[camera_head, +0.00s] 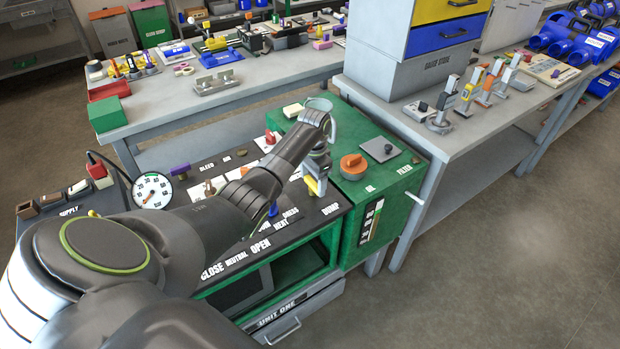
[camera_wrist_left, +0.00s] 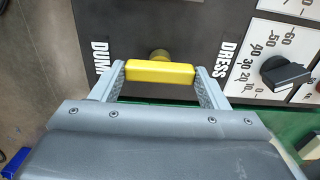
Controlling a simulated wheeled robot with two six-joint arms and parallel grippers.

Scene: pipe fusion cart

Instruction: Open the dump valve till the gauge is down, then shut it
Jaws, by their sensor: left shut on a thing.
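The dump valve's yellow handle (camera_head: 312,185) is by the DUMP label on the dark panel of the green cart. In the left wrist view the yellow handle (camera_wrist_left: 160,71) lies crosswise between the DUMP and DRESS labels, with a brass-coloured stem behind it. My left gripper (camera_head: 317,176) is shut on this handle, one finger at each end in the wrist view. The round white gauge (camera_head: 152,190) stands at the panel's left side; its needle is too small to read surely. My right gripper is not in view.
A black knob (camera_wrist_left: 285,73) with a number scale sits right of the handle in the wrist view. An orange cap (camera_head: 353,166) is on the green tank top (camera_head: 340,127). My left arm covers much of the panel. Benches with tools stand behind; the floor at right is clear.

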